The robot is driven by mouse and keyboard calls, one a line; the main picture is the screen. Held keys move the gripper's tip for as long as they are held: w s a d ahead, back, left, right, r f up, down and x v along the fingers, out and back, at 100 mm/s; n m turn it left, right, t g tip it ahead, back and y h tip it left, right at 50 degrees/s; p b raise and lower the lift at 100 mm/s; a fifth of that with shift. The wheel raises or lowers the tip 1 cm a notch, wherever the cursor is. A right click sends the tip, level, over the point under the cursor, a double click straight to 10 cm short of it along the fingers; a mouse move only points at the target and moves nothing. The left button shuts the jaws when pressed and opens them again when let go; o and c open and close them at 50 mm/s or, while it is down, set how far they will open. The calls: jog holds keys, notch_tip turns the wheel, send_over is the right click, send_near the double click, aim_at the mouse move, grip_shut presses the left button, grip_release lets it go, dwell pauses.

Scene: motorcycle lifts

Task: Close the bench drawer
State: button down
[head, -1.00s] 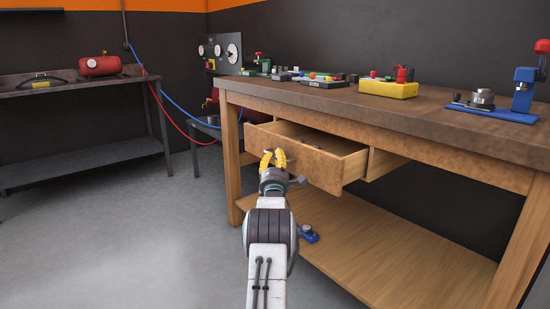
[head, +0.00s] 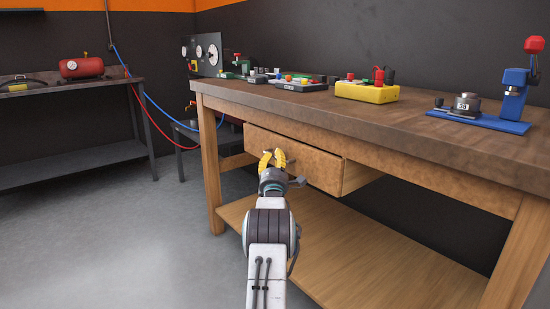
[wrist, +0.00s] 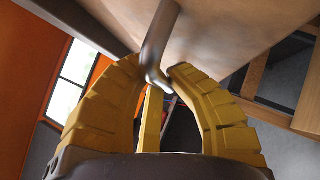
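The bench drawer (head: 296,158) sticks out part way from under the bench's thick top (head: 330,112). Its wooden front faces me and a strip of its right side shows. My gripper (head: 273,154), with yellow fingers, is at the drawer front near its left part. In the wrist view, the grey bar handle (wrist: 160,40) runs between the fingertips of my gripper (wrist: 155,66), which close in on both its sides. The drawer front (wrist: 215,30) fills the upper right there. The inside of the drawer is hidden in the head view.
A yellow box (head: 367,93), a blue press (head: 513,95) and several small devices stand on the bench top. A lower shelf (head: 370,260) spans the bench legs. A dark metal table (head: 70,150) stands at left. The floor at left is clear.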

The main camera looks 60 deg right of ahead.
jog(key=c, duration=1.5)
grip_release()
jog(key=shift+s+d+r, duration=0.15)
jog(key=shift+s+r, duration=0.05)
jog(key=shift+r, duration=0.05)
jog(key=o, duration=0.4)
jog(key=shift+w+f, duration=0.1)
jog(key=shift+f, duration=0.1)
jog(key=shift+f, duration=0.15)
jog(key=shift+r+v, duration=0.1)
jog(key=shift+v, duration=2.85)
jog(key=shift+r+v, duration=0.15)
jog(key=shift+v, duration=2.85)
